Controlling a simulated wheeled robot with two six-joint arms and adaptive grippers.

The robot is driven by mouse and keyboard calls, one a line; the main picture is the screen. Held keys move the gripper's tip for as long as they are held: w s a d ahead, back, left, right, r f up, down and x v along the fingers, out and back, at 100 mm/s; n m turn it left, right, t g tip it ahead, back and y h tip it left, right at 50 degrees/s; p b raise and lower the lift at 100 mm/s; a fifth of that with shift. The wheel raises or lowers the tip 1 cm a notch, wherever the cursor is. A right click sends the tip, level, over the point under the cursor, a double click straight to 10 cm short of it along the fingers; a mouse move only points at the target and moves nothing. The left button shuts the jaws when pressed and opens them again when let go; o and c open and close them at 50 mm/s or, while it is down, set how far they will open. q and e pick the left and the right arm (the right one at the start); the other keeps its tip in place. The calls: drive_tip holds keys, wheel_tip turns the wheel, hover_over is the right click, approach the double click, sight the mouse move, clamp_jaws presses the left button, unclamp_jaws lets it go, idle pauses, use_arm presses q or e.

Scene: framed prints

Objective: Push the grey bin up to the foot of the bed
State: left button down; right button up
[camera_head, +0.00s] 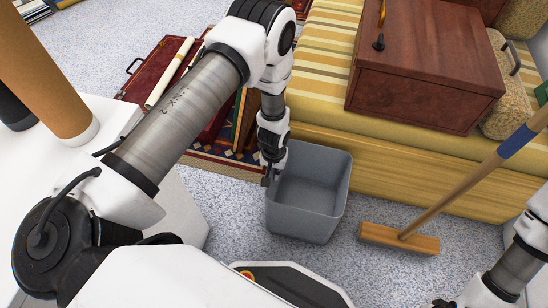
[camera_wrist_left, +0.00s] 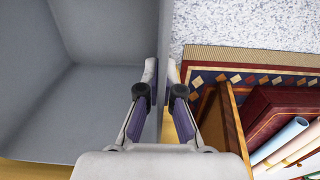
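The grey bin (camera_head: 303,222) stands upright and open on the speckled floor, close beside the yellow striped bed (camera_head: 325,48). I cannot tell whether it touches the bed's side. My left gripper (camera_head: 267,180) is at the bin's left wall. In the left wrist view, the fingers (camera_wrist_left: 161,70) straddle the wall of the bin (camera_wrist_left: 100,100), one inside and one outside, closed on it. The bin looks empty. Part of my right gripper (camera_head: 442,303) shows at the bottom right edge, mostly cut off, apart from the bin.
A broom (camera_head: 400,238) stands right of the bin, its head on the floor near the bed. A wooden chest (camera_head: 425,95) lies on the bed. Left of the bin are a patterned rug (camera_wrist_left: 285,72), a red case (camera_head: 145,82) and rolled tubes. A white table (camera_head: 112,115) is at left.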

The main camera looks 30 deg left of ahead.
use_arm(q)
drive_tip(key=c, duration=1.2)
unclamp_jaws()
drive_tip(key=shift+c, duration=0.2)
drive_tip(key=shift+r, duration=0.15)
wheel_tip(320, 180, up, 12)
drive_tip(key=shift+f, duration=0.15)
